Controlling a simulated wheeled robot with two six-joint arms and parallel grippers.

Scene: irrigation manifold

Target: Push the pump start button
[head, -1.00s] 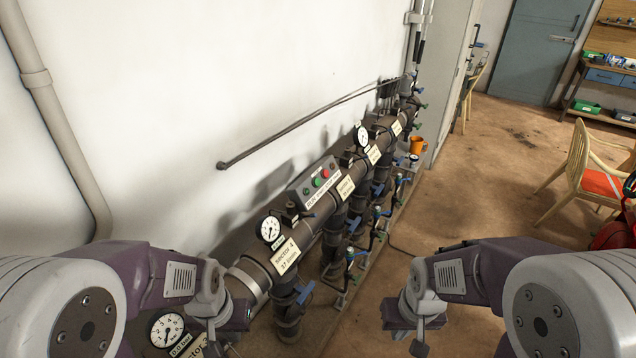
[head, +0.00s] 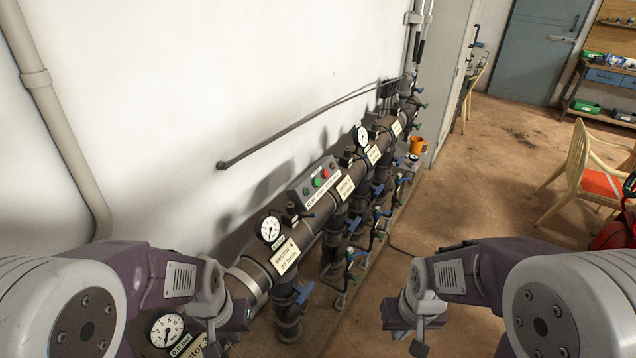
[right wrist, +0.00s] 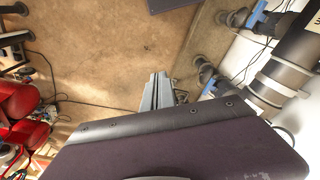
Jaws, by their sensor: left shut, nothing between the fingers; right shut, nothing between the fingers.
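A grey control box (head: 314,185) with a green button (head: 317,182) and a red button (head: 326,173) sits above the manifold pipe, against the white wall, in the middle of the head view. A label runs along its front; its print is too small to read surely. My left gripper (head: 212,340) is low at the left, near the near end of the pipe, well apart from the box. My right gripper (head: 418,345) is over the floor to the right of the manifold, touching nothing. Its shut, empty fingers (right wrist: 157,92) show in the right wrist view.
The manifold carries gauges (head: 270,228), injector labels (head: 286,256) and several blue-handled valves (head: 304,292). An orange mug (head: 416,145) stands near its far end. A wooden chair (head: 585,175) is at the right. The brown floor between is mostly clear.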

